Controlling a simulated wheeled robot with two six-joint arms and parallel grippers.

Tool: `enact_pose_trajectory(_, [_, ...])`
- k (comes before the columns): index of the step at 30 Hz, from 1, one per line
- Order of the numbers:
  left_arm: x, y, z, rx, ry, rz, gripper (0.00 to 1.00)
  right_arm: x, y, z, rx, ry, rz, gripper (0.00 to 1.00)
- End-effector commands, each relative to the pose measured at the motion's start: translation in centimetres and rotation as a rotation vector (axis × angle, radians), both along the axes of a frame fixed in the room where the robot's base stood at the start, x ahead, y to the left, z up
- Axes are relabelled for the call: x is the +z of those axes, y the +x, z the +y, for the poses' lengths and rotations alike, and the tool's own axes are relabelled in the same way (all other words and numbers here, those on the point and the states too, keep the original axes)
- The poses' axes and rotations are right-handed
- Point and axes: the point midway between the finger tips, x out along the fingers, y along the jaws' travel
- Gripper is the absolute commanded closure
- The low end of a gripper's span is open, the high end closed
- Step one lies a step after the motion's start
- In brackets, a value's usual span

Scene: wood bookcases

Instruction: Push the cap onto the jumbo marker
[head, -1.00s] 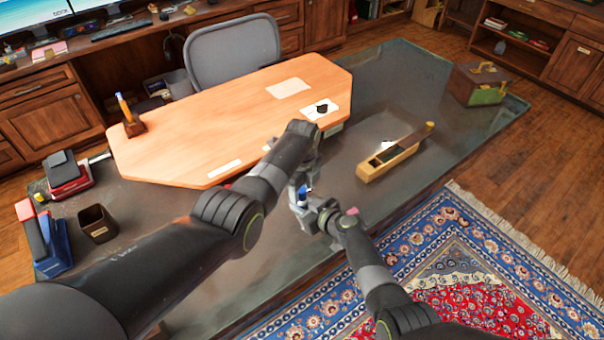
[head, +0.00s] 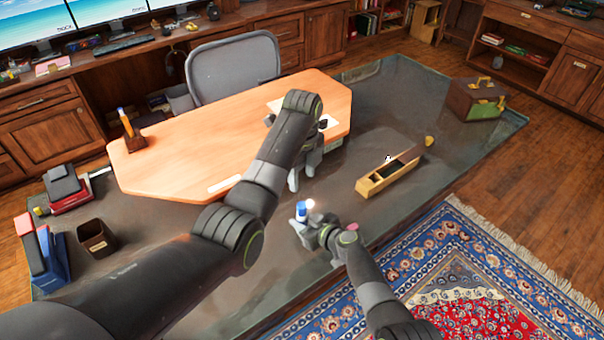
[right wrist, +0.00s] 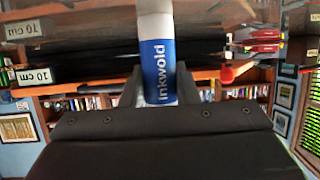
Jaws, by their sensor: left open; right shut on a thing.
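The jumbo marker (head: 301,211) stands roughly upright in my right gripper (head: 308,229), above the desk's front part. In the right wrist view, the marker (right wrist: 158,65) has a blue "inkwold" label and a white upper part cut off by the frame. The right gripper's fingers are shut on its lower part. My left gripper (head: 302,172) is open, pointing down beyond the marker and apart from it. A small black object (head: 323,123) on a white card, partly hidden by the left arm, may be the cap; I cannot tell.
A light wooden desk pad (head: 180,170) covers the far left of the glass-topped desk. A green and brown chest (head: 475,101) stands at the far right. A dark cup (head: 97,240) stands at left.

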Motion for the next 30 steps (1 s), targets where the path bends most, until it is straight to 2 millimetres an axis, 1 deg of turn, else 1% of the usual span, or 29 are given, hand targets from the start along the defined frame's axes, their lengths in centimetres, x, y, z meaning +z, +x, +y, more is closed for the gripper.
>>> enact_pose_trajectory(3, [0.0, 0.0, 0.0, 0.000, 0.000, 0.000, 0.51, 0.0, 0.0, 0.0, 0.000, 0.000, 0.000, 1.00])
enact_pose_trajectory(4, [0.0, 0.0, 0.0, 0.000, 0.000, 0.000, 0.51, 0.0, 0.0, 0.0, 0.000, 0.000, 0.000, 0.71])
enact_pose_trajectory(9, [0.0, 0.0, 0.0, 0.000, 0.000, 0.000, 0.51, 0.0, 0.0, 0.0, 0.000, 0.000, 0.000, 0.49])
enact_pose_trajectory(10, [0.0, 0.0, 0.0, 0.000, 0.000, 0.000, 0.51, 0.0, 0.0, 0.0, 0.000, 0.000, 0.000, 0.47])
enact_pose_trajectory(21, [0.2, 0.0, 0.0, 0.000, 0.000, 0.000, 0.51, 0.2, -0.3, -0.3, 0.000, 0.001, -0.001, 0.47])
enact_pose_trajectory(25, [0.7, 0.0, 0.0, 0.000, 0.000, 0.000, 0.51, 0.7, -1.1, -1.0, -0.002, 0.001, -0.002, 0.47])
enact_pose_trajectory(30, [1.3, 0.0, 0.0, 0.000, 0.001, 0.001, 0.51, 1.6, -2.7, -2.5, -0.002, 0.000, -0.001, 0.47])
